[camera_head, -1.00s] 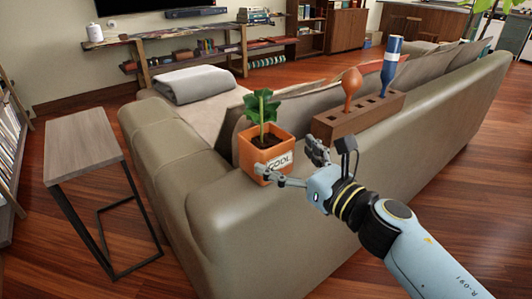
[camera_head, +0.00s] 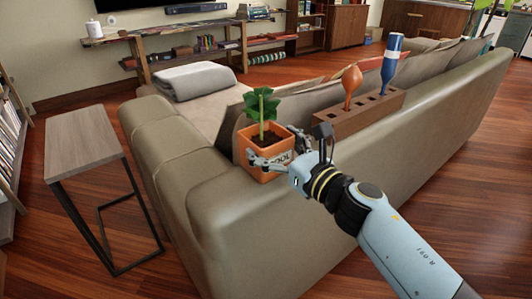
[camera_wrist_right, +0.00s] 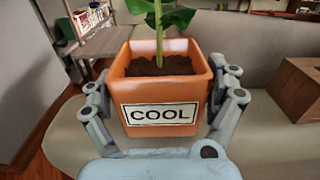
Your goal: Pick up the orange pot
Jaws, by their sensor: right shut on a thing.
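The orange pot (camera_head: 246,150) holds dark soil and a green leafy plant, and stands upright on the back corner of the sofa. In the right wrist view the pot (camera_wrist_right: 190,70) fills the middle, with a white "COOL" label facing my palm. My right gripper (camera_head: 275,157) is shut on the pot, one finger on each side of it. In the wrist view its fingers (camera_wrist_right: 162,110) show at the pot's left and right walls. Whether the pot's base touches the sofa is hard to tell. My left gripper is not in view.
The grey-beige sofa (camera_head: 240,225) carries a brick-like holder (camera_head: 352,122) with an orange tool (camera_head: 350,82) and a blue bottle-shaped thing (camera_head: 391,65), right of the pot. A small side table (camera_head: 85,143) stands left. Wooden floor lies open at the right.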

